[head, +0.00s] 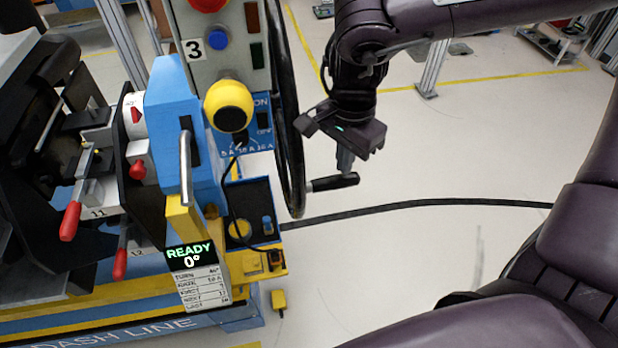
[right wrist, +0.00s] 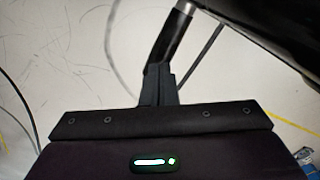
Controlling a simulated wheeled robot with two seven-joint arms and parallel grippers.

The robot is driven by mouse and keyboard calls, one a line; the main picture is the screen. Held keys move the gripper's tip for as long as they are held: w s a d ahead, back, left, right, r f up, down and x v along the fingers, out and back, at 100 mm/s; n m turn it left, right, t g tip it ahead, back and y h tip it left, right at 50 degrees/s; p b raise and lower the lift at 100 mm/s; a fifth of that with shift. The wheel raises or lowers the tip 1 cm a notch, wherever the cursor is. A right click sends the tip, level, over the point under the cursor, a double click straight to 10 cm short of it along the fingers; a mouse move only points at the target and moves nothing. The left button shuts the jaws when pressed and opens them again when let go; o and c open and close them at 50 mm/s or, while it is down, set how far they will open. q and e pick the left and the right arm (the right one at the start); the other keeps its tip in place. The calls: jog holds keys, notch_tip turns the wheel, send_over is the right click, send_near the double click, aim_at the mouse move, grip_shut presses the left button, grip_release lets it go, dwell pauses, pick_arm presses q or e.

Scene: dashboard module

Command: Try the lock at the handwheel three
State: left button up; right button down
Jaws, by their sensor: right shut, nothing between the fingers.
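No separate lock part can be made out. My left gripper is out of view.
Red-handled clamps (head: 70,221) stand farther left. A black cable (head: 430,203) crosses the floor. The floor right of the wheel is mostly open.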

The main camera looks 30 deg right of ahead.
jog(key=shift+f+b, duration=0.7)
jog(key=shift+f, duration=0.15)
jog(key=shift+s+f, duration=0.1)
dwell(0.4)
jog(key=shift+r+p, duration=0.5)
jog(key=shift+r, duration=0.2)
notch_tip(320, 180, up, 7)
jog(key=p, duration=0.4)
jog(key=shift+f+p, duration=0.15)
jog(key=shift+p, duration=0.25)
